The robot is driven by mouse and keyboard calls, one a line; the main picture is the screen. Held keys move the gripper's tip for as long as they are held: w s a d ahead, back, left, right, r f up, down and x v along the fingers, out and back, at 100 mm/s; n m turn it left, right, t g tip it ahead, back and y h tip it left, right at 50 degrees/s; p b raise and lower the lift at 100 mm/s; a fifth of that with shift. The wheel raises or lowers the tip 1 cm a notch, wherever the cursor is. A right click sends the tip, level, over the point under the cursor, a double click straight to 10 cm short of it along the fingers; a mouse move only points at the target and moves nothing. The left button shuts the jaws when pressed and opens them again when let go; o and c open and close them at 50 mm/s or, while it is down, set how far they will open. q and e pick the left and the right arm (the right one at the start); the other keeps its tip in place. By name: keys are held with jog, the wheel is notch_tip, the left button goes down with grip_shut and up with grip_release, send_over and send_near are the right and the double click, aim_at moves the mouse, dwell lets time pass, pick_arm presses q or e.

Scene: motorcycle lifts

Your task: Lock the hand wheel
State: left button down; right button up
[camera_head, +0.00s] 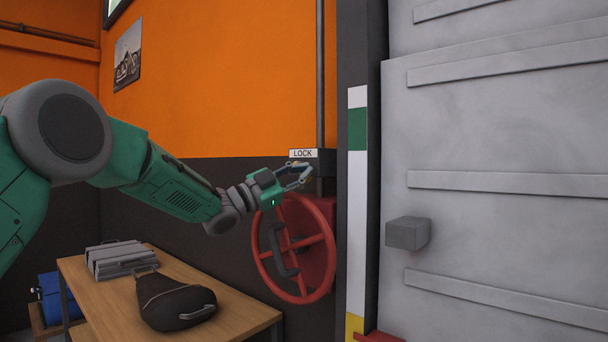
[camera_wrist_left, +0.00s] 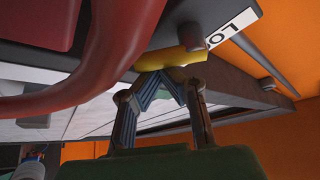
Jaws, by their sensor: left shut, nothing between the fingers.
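The red hand wheel (camera_head: 331,247) stands upright on the wall, with a dark handle (camera_head: 284,262) in front of its left part. Above it is a dark box with a white LOCK label (camera_head: 303,153). My left gripper (camera_head: 306,176) is just above the wheel's top, below the label. In the left wrist view my gripper's fingers (camera_wrist_left: 160,74) are drawn together with nothing between them. Their tips are close to a yellow part (camera_wrist_left: 172,58) beside the label; I cannot tell whether they touch it. The wheel's red rim (camera_wrist_left: 112,52) curves past on the left. My right gripper is out of view.
A wooden table (camera_head: 240,313) at lower left bears a grey case (camera_head: 122,259) and a dark bag (camera_head: 172,303). A large grey door (camera_head: 490,230) with a protruding block (camera_head: 408,233) is on the right. A vertical pipe (camera_head: 320,80) runs above the dark box.

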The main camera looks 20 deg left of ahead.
pick_arm(q)
jog(key=m+g, duration=0.1)
jog(key=m, duration=0.1)
jog(key=f+m+g, duration=0.1)
jog(key=m, duration=0.1)
jog(key=shift+w+a+m, duration=0.1)
jog(key=shift+a+m, duration=0.1)
jog(key=shift+m, duration=0.2)
jog(key=shift+w+a+f+m+g+y, duration=0.1)
jog(key=shift+a+f+m+g+y, duration=0.35)
jog(key=shift+m, duration=0.8)
jog(key=shift+w+m+g+y, duration=0.1)
jog(key=shift+m+g+y, duration=0.1)
jog(key=shift+m+g, duration=0.8)
jog(key=shift+w+a+f+m+g+y, duration=0.1)
jog(key=shift+a+f+m+g+y, duration=0.2)
jog(key=shift+m, duration=1.15)
jog(key=shift+r, duration=0.15)
jog(key=shift+d, duration=0.1)
